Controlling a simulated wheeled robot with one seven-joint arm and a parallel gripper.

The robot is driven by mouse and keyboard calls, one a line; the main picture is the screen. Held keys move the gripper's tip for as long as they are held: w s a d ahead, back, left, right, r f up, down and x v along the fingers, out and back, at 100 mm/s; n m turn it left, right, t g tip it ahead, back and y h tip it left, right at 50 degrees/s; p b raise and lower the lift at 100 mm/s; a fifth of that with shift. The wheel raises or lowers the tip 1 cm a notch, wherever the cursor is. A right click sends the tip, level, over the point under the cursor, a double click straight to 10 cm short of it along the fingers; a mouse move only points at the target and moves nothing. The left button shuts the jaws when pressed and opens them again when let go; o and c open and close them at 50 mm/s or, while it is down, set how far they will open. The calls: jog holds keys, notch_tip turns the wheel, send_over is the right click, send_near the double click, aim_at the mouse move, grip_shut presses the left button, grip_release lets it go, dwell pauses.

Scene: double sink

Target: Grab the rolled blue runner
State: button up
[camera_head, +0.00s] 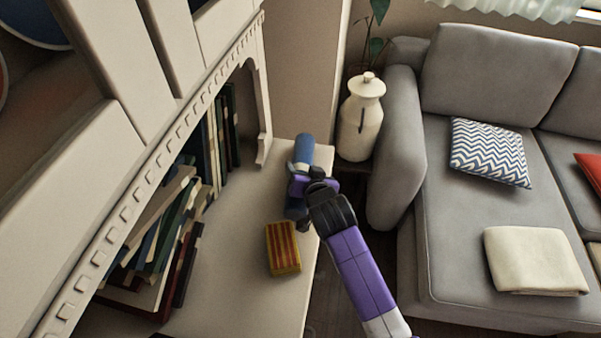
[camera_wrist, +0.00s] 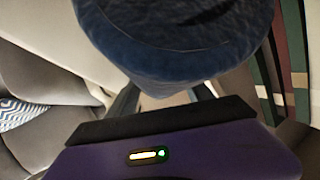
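The rolled blue runner (camera_head: 304,148) is on the pale cabinet ledge, near its right edge. Its upper end shows above my gripper (camera_head: 299,184) and a lower blue part shows below it. My gripper is at the roll's middle and hides that part. In the wrist view the dark blue roll (camera_wrist: 175,45) fills the top middle, very close to the camera. My fingers (camera_wrist: 165,100) show partly below it, apart from each other, one on each side. The roll hides their tips, so I cannot tell whether they press on it.
A red and yellow striped box (camera_head: 283,248) lies on the ledge (camera_head: 240,235) just below the runner. Leaning books (camera_head: 165,240) fill the cabinet opening at left. A cream vase (camera_head: 359,120) stands right of the runner, beside the grey sofa (camera_head: 400,150).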

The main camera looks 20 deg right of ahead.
jog(key=c, duration=0.8)
jog(key=shift+r, duration=0.2)
